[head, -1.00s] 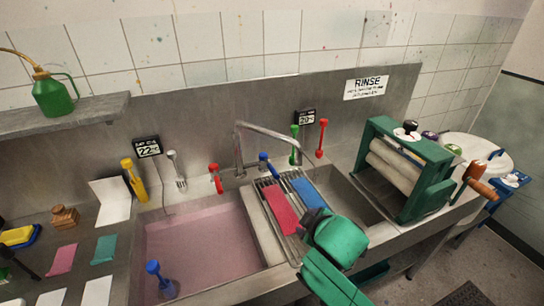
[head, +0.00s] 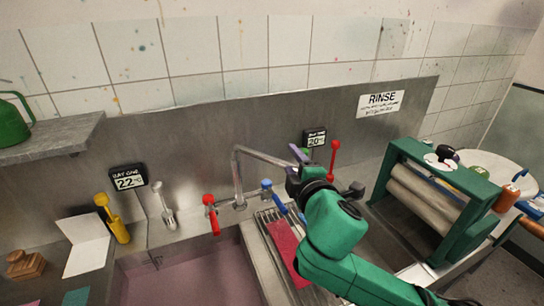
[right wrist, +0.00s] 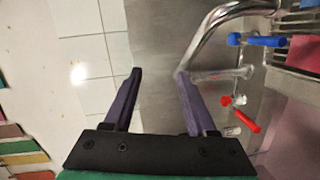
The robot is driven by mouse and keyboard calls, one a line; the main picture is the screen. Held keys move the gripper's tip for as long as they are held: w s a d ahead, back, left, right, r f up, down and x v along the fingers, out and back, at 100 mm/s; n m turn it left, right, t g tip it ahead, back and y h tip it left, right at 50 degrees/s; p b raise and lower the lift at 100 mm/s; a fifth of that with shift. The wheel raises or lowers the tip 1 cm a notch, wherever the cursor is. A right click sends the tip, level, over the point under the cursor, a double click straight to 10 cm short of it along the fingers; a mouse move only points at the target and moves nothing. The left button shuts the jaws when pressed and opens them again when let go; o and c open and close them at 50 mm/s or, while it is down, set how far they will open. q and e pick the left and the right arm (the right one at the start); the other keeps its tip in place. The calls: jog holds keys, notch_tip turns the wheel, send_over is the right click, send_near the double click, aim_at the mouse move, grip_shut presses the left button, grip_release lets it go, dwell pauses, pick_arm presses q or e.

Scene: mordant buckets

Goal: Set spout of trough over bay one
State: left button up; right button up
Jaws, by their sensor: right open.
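The metal spout (head: 264,156) rises from the back ledge between the red and blue taps and bends toward the right. Its far end meets my right gripper in the head view and is partly hidden there. Bay one (head: 190,283), the left basin with pinkish liquid, lies left of the spout's free end. My right gripper (head: 297,152) is open, with purple fingers raised by the spout's end. In the right wrist view the gripper (right wrist: 158,73) is empty between its fingers, and the spout (right wrist: 215,32) curves close by the right-hand fingertip; contact is unclear. My left gripper is out of view.
A red tap (head: 211,213) and a blue tap (head: 268,190) flank the spout. A rack with a red strip (head: 283,248) lies beside bay one. A green wringer (head: 440,195) stands right. A yellow-handled tool (head: 113,219) stands left.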

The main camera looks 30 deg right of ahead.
aim_at(282, 164)
pick_arm(q)
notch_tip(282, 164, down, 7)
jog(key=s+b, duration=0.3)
jog(key=b, duration=0.3)
pick_arm(e)
notch_tip(282, 164, down, 6)
jog(key=p+x, duration=0.2)
jog(key=x, duration=0.3)
jog(key=shift+w+d+p, duration=0.15)
jog(key=shift+w+p, duration=0.15)
jog(key=shift+w, duration=0.1)
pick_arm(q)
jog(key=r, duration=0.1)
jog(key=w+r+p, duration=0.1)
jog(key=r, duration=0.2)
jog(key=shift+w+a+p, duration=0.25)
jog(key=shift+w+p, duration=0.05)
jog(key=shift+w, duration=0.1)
pick_arm(e)
jog(key=x, duration=0.8)
jog(key=shift+f, duration=0.2)
jog(key=shift+w, duration=0.1)
grip_shut()
